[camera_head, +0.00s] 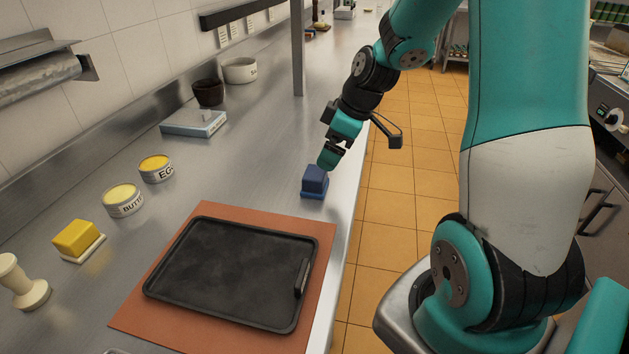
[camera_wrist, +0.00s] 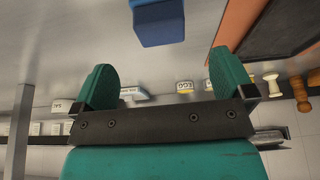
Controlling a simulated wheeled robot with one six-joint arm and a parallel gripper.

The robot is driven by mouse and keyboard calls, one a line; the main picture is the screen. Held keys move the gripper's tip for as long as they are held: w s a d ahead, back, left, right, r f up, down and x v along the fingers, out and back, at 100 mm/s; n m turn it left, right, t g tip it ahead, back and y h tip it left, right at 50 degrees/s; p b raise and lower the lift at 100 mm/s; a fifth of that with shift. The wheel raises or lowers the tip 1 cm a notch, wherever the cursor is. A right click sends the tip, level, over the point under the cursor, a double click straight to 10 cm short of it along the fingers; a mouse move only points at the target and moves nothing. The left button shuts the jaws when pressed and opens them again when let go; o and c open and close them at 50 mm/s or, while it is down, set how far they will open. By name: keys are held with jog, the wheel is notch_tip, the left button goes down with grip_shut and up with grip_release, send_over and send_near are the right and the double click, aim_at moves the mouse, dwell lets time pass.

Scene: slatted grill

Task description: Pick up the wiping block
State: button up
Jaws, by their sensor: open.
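The wiping block (camera_head: 314,182) is a small blue block with a wider base, on the steel counter near its right edge. It also shows at the top of the wrist view (camera_wrist: 158,22), cut off by the frame edge. My gripper (camera_head: 328,160) is just above and beyond the block in the head view. In the wrist view my gripper (camera_wrist: 165,82) is open, with its two teal fingers wide apart and nothing between them. The block lies ahead of the fingertips, apart from them.
A black griddle tray (camera_head: 228,272) lies on a brown mat (camera_head: 141,310) nearer the front. A yellow block (camera_head: 76,239), labelled tins (camera_head: 123,200) and a pale box (camera_head: 193,123) stand to the left. A metal post (camera_head: 298,50) rises behind. The counter around the block is clear.

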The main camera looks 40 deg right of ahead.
aim_at(316, 172)
jog(key=x, duration=0.5)
jog(key=shift+w+p+x, duration=0.1)
jog(key=shift+p+x, duration=0.3)
jog(key=shift+x, duration=0.95)
jog(key=shift+w+p+x, duration=0.15)
jog(key=shift+p+x, duration=0.2)
jog(key=shift+x, duration=1)
jog(key=shift+a+r, duration=0.1)
jog(key=c, duration=0.9)
